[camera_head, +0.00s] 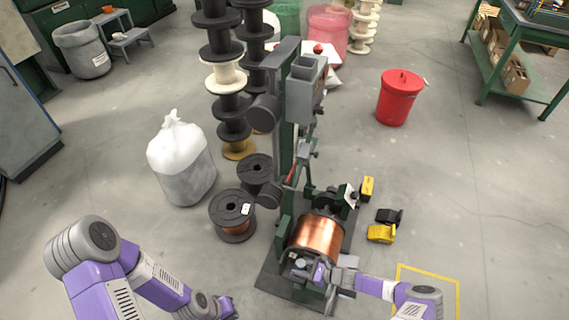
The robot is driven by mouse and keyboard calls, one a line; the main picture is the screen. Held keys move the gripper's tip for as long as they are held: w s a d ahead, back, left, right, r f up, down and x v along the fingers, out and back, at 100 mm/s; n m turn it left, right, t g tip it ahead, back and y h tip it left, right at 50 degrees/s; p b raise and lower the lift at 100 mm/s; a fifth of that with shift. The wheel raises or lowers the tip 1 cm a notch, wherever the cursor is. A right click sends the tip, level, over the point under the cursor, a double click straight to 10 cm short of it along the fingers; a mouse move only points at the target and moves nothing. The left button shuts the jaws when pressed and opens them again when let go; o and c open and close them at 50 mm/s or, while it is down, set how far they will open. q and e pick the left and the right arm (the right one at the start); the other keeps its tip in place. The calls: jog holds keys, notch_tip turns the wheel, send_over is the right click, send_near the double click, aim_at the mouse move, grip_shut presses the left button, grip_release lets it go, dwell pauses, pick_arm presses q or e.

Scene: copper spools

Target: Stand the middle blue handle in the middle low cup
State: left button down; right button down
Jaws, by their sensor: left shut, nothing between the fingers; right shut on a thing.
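My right gripper (318,272) reaches in from the right to the front of the machine, just below the large copper spool (318,236). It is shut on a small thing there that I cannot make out. My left gripper (230,308) is at the bottom edge, left of the machine base, partly cut off, shut and empty. I cannot make out a blue handle or a low cup. Small grey and dark parts crowd the machine front around my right gripper and are partly hidden by it.
The tall green and grey machine (299,85) stands on a dark base plate (270,280). Two dark spools (232,212) stand to its left, near a white bag in a grey bin (182,165). Yellow and black items (381,233) lie to its right.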

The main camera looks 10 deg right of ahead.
jog(key=shift+f, duration=0.5)
jog(key=c, duration=0.7)
grip_release()
